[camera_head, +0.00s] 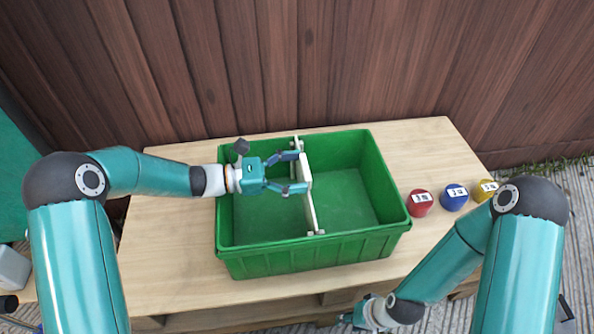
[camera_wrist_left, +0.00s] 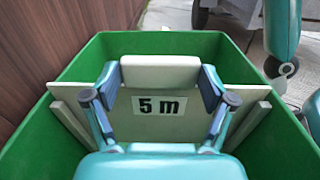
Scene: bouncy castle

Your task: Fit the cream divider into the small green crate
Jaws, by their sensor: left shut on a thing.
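The small green crate (camera_head: 262,238) stands open on the wooden table. The cream divider (camera_head: 309,208) is upright across the crate's middle, its ends close to the front and back walls near rim height. I cannot tell whether its lower edge touches the floor. In the left wrist view the divider (camera_wrist_left: 150,128) bears a "5 m" label. My left gripper (camera_head: 301,172) reaches over the crate's left side and is shut on the divider's upper middle part. My right gripper (camera_head: 350,317) is low, in front of the table's front edge; its fingers are too small and partly hidden to judge.
Red (camera_head: 419,203), blue (camera_head: 454,197) and yellow (camera_head: 486,189) round things with white labels stand right of the crate. A wooden plank wall (camera_head: 300,60) rises behind the table (camera_head: 180,270). Bare tabletop lies left of and in front of the crate.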

